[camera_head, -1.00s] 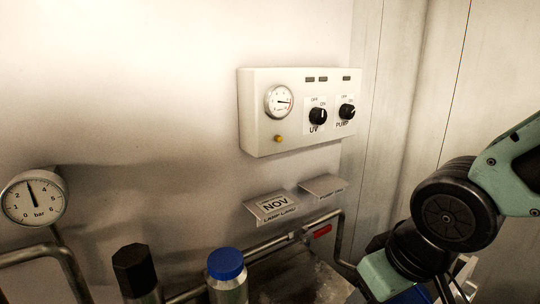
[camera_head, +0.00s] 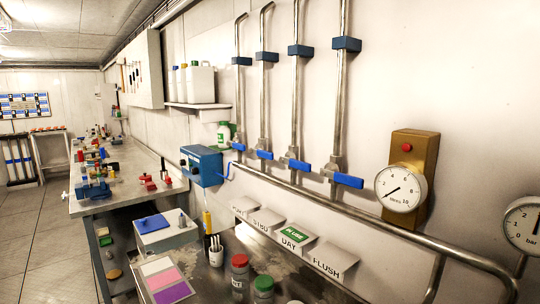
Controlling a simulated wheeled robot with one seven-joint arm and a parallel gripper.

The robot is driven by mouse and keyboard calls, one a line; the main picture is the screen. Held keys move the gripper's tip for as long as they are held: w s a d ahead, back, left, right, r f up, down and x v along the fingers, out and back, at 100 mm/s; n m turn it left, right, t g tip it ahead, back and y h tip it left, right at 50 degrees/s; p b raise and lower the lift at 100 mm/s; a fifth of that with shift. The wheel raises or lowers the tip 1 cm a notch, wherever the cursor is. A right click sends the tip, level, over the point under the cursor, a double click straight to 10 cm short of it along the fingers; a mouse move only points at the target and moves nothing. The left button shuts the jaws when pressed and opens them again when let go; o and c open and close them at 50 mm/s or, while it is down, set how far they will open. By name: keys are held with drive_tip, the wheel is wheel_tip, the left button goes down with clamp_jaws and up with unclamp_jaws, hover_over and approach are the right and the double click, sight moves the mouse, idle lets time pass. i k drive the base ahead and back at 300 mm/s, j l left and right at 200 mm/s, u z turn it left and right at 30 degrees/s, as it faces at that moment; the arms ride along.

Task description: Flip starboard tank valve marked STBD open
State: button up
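Several vertical steel pipes rise from a horizontal pipe on the right-hand wall, each with a blue lever low down. Sloped plates below read PORT, STBD (camera_head: 265,220), DAY and FLUSH from left to right. In that order, the starboard valve lever (camera_head: 265,154) is the second from the left. It lies crossways to its pipe. The PORT lever (camera_head: 239,147), DAY lever (camera_head: 299,165) and FLUSH lever (camera_head: 348,181) also lie crossways. My gripper is out of view.
A blue box (camera_head: 203,166) with a crank juts from the wall left of the valves. A gauge (camera_head: 401,188) on a brass block is to the right. Capped bottles (camera_head: 239,270) stand on the bench below. Open floor (camera_head: 40,230) lies at the left.

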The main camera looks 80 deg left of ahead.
sight(269, 155)
drive_tip(key=u, duration=0.45)
drive_tip(key=k+u, duration=0.15)
drive_tip(key=u, duration=0.75)
drive_tip(key=k+u, duration=0.1)
drive_tip(key=u, duration=0.35)
drive_tip(key=i+u, duration=0.15)
drive_tip(key=u, duration=0.15)
drive_tip(key=i+u, duration=0.15)
drive_tip(key=u, duration=0.15)
drive_tip(key=i+j+u, duration=0.25)
drive_tip(key=i+j, duration=0.3)
